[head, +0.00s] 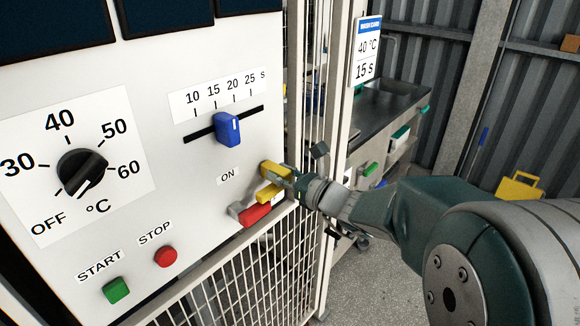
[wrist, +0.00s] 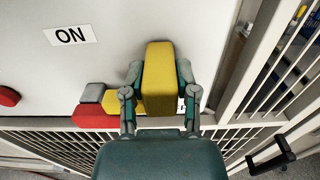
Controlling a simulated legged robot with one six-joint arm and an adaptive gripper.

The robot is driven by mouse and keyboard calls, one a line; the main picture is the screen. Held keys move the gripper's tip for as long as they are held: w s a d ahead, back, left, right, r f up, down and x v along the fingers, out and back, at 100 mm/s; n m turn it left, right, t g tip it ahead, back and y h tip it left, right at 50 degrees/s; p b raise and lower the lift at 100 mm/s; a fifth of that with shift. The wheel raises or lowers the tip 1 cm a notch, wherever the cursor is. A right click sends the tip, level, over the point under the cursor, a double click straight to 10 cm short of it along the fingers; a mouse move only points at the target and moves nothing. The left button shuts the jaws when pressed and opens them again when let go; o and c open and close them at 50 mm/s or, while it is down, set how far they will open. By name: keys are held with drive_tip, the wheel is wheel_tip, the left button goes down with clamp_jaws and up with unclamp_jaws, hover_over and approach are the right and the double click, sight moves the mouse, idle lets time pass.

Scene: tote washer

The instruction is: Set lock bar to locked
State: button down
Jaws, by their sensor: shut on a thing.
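A yellow bar (head: 270,192) sits at the lower right edge of the white control panel, below the word ON. It appears to be the lock bar. My gripper (head: 283,182) is shut on it from the right. In the wrist view the yellow bar (wrist: 159,65) stands upright in the picture between my two fingers (wrist: 160,85), one on each side. Part of the bar's lower end and mount is hidden.
The panel carries a black temperature knob (head: 83,171), a blue time slider (head: 228,128), a green START button (head: 117,291) and a red STOP button (head: 165,257). White wire fencing (head: 225,290) runs below and right of it. A dark bench (head: 385,105) stands behind.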

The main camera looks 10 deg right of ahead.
drive_tip(key=shift+s+a, duration=0.25)
drive_tip(key=shift+a, duration=0.05)
drive_tip(key=shift+c, duration=1.8)
unclamp_jaws()
drive_tip(key=shift+s, duration=0.15)
drive_tip(key=v, duration=1.2)
